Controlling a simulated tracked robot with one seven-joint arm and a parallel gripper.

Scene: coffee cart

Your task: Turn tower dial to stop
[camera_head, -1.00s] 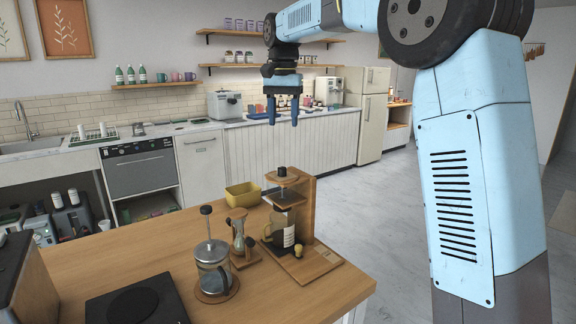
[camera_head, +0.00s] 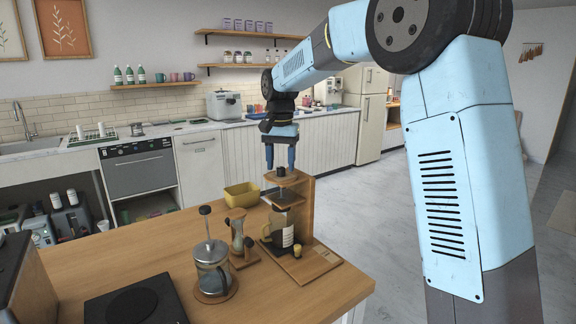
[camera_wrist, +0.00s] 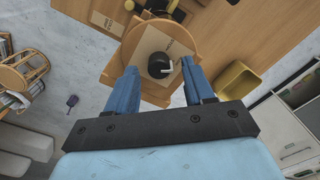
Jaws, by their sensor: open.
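The wooden tower (camera_head: 307,208) stands on the near table's right part, with a glass vessel on its base. Its dark round dial (camera_head: 281,172) sits on the top shelf. In the wrist view the dial (camera_wrist: 159,65) is a black knob with a light pointer mark, between and just beyond my fingertips. My gripper (camera_head: 281,166) points down right above the tower top, fingers blue. In the wrist view my gripper (camera_wrist: 157,72) is open, with one finger on each side of the dial. I cannot tell whether the fingers touch it.
A French press (camera_head: 212,270) and an hourglass-shaped brewer (camera_head: 238,240) stand left of the tower. A yellow bin (camera_head: 241,195) sits behind them. A black scale or plate (camera_head: 136,302) lies at the table's front left. Floor right of the table is clear.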

